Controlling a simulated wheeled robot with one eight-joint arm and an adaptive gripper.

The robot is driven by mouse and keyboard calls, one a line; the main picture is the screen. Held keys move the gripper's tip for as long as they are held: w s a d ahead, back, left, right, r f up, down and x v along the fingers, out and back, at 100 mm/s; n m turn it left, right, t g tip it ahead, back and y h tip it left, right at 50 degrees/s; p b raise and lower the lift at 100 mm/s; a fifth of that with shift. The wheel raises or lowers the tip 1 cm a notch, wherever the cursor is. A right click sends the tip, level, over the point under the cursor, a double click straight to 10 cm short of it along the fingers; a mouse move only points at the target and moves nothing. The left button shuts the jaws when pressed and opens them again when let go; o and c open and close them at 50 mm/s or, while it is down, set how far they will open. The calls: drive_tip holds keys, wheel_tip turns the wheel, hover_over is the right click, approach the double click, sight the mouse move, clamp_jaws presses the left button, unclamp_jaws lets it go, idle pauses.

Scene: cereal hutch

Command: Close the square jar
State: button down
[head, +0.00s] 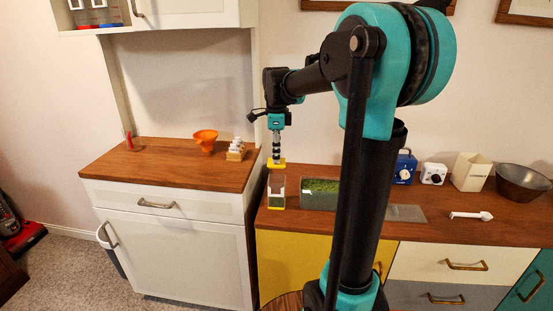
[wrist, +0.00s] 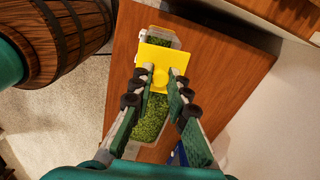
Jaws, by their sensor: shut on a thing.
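The square jar (head: 277,193) is a clear upright box near the front left edge of the long wooden counter, with a little green stuff low inside. My gripper (head: 276,157) is above it, pointing down, shut on the knob of a square yellow lid (head: 276,164). The lid is held above the jar's open top, with a small gap showing in the head view. In the wrist view my fingertips (wrist: 161,76) pinch the round knob of the yellow lid (wrist: 154,54). The lid hides most of the jar there; a clear rim (wrist: 164,34) shows beyond it.
A clear bin of green bits (head: 320,194) stands close right of the jar. Farther right are a grey mat (head: 406,213), white scoop (head: 471,215), blue box (head: 404,169), cream container (head: 471,171) and dark bowl (head: 523,180). An orange funnel (head: 205,138) stands on the left counter.

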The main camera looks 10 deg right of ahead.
sight(276, 167)
drive_tip(key=shift+f, duration=2.6)
drive_tip(key=shift+f, duration=0.45)
idle(0.8)
drive_tip(key=c, duration=1.1)
unclamp_jaws()
drive_tip(key=shift+o, duration=0.2)
drive_tip(key=shift+r, duration=0.1)
drive_tip(key=shift+r, duration=2.9)
drive_tip(key=shift+c, duration=0.5)
clamp_jaws()
